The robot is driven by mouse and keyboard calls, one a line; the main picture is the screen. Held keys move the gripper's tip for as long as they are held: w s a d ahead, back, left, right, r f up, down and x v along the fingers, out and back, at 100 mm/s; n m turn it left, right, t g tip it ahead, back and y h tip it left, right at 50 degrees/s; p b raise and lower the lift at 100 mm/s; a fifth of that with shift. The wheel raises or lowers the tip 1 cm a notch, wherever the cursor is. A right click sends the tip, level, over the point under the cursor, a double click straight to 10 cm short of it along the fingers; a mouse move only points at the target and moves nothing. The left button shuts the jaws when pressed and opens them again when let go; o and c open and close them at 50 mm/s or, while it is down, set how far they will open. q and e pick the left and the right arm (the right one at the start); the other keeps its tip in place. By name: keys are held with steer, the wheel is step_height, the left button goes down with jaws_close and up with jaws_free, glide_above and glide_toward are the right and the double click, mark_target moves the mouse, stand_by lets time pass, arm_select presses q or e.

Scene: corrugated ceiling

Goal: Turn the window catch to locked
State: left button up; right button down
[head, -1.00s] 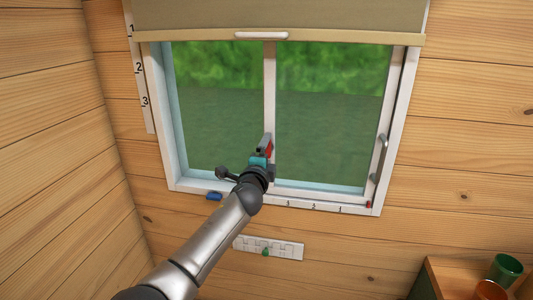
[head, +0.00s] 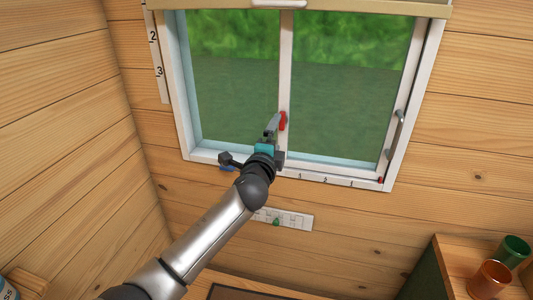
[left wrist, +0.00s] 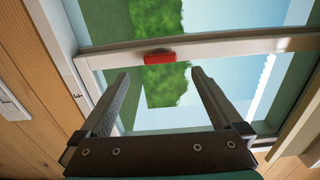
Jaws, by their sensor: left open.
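The window catch shows as a small red lever (head: 283,121) on the white middle bar of the window (head: 286,60). In the left wrist view the red lever (left wrist: 160,57) lies along the white bar, its long side in line with the bar. My left gripper (head: 275,123) is in front of the bar, just left of the lever in the head view. In the left wrist view its two fingers (left wrist: 160,74) are spread, empty, and point at the lever, which sits between and just beyond the tips. I cannot tell the remaining depth. My right gripper is out of view.
A grey handle (head: 397,128) is on the window's right frame. A blind (head: 350,7) hangs at the top. A white wall strip (head: 295,220) is below the sill. Green (head: 514,250) and orange (head: 490,279) cups stand on a shelf at lower right.

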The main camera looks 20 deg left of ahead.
arm_select(q)
steer(key=s, duration=0.8)
steer(key=shift+s, duration=0.35)
steer(key=s+a+f+n+g+b, duration=0.2)
steer(key=s+f+g+b, duration=0.15)
steer(key=f, duration=1.15)
steer(key=s+a+f+n+g+b, duration=0.1)
steer(key=s+f+n+g+b, duration=0.2)
steer(key=f, duration=1.1)
steer(key=s+a+f+n+g+b, duration=0.2)
steer(key=s+f, duration=0.3)
steer(key=f, duration=1)
steer(key=s+f+n+g+b, duration=0.2)
steer(key=s+f+n, duration=0.1)
steer(key=s+f, duration=0.6)
steer(key=s+f+n+g+b, duration=0.3)
steer(key=s+f, duration=0.7)
steer(key=s, duration=0.7)
steer(key=s+f+n+g+b, duration=0.2)
steer(key=s+f+g+b, duration=0.1)
steer(key=s+f, duration=0.7)
steer(key=s, duration=0.3)
steer(key=shift+s+d+f+n, duration=0.15)
steer(key=shift+s+n, duration=0.2)
steer(key=shift+n, duration=0.05)
steer(key=shift+g, duration=0.25)
